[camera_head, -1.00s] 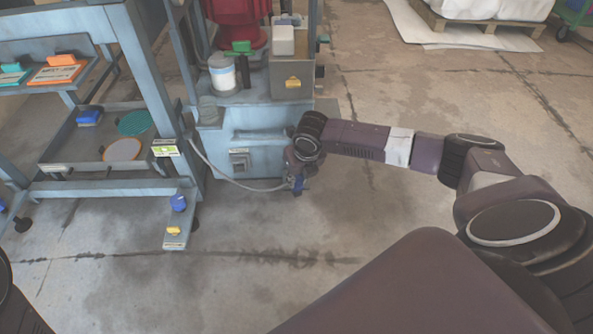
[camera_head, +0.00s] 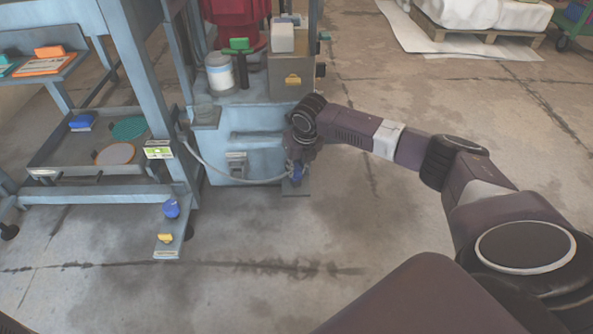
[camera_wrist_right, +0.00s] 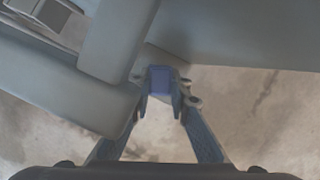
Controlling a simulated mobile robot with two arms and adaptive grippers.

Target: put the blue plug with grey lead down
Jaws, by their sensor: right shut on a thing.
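The blue plug (camera_head: 297,170) is at the end of my right arm in the head view, low beside the press's blue-grey base. Its grey lead (camera_head: 240,182) hangs in a curve from the left side of the base to the plug. My right gripper (camera_head: 296,168) is shut on the plug. In the right wrist view the plug (camera_wrist_right: 160,80) sits between the fingertips of my right gripper (camera_wrist_right: 161,92). A small grey plate (camera_head: 296,188) shows at floor height just under the plug; I cannot tell whether they touch. My left gripper is not in view.
The press base (camera_head: 240,145) stands directly left of my right gripper. A bench frame (camera_head: 110,190) with a tray stands further left. A blue knob (camera_head: 171,209) and a yellow piece (camera_head: 165,238) are on a low foot. The floor (camera_head: 400,215) to the right is clear.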

